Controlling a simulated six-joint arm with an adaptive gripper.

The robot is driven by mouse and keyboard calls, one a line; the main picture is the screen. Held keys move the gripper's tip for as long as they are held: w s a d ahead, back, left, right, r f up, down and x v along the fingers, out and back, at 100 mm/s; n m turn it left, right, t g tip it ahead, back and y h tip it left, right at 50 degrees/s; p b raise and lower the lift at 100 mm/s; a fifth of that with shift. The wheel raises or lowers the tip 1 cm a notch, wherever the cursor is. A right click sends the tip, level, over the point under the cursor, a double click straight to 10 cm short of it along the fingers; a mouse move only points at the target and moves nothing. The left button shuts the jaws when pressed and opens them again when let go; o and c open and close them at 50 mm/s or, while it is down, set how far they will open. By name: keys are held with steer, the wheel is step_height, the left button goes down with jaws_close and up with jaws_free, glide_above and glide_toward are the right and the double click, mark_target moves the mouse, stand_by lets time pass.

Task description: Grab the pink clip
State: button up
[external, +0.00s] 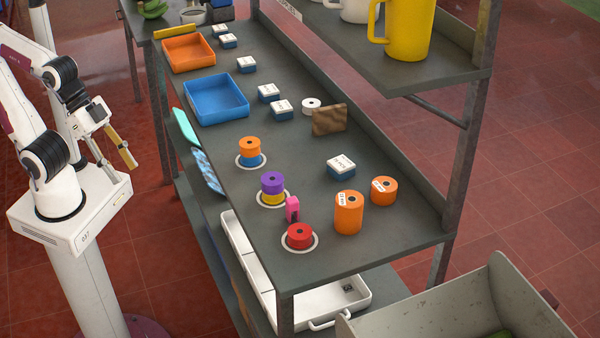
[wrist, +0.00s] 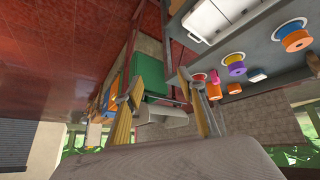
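The pink clip (external: 292,208) stands upright on the grey table, between the purple-and-yellow spool stack (external: 272,188) and the red spool (external: 300,236). It also shows small in the wrist view (wrist: 213,75), right of my fingers. My gripper (external: 125,150) hangs off the left side of the table, well apart from the clip. In the wrist view my gripper (wrist: 165,82) has its two yellowish fingers spread, with nothing held between them.
An orange-and-blue spool stack (external: 249,152) and orange rolls (external: 348,212) stand near the clip. Blue (external: 216,118) and orange trays (external: 188,66) sit farther back. A shelf with a yellow mug (external: 409,30) overhangs the right side. A cyan item (external: 186,128) hangs at the left edge.

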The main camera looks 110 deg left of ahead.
steer(key=w+a+f+n+t+y, duration=0.2)
steer(key=w+n+t, duration=0.25)
steer(key=w, duration=1.95)
steer(key=w+a+f+n+t+y, duration=0.1)
steer(key=w+a+f+n+y, duration=0.1)
steer(key=w+a+f+y, duration=0.35)
steer(key=n+y, duration=0.2)
steer(key=y, duration=0.3)
glide_toward(292, 209)
steer(key=shift+w+a+r+h, duration=0.15)
steer(key=shift+w+a+r, duration=0.15)
steer(key=shift+a+r, duration=0.25)
steer(key=shift+w+a+r+h, duration=0.1)
steer(key=shift+w+a+r, duration=0.25)
steer(key=shift+r, duration=0.3)
steer(key=shift+s+a+f+y, duration=0.4)
steer(key=shift+s+y, duration=0.1)
steer(key=shift+y, duration=0.2)
steer(key=shift+x, duration=1.3)
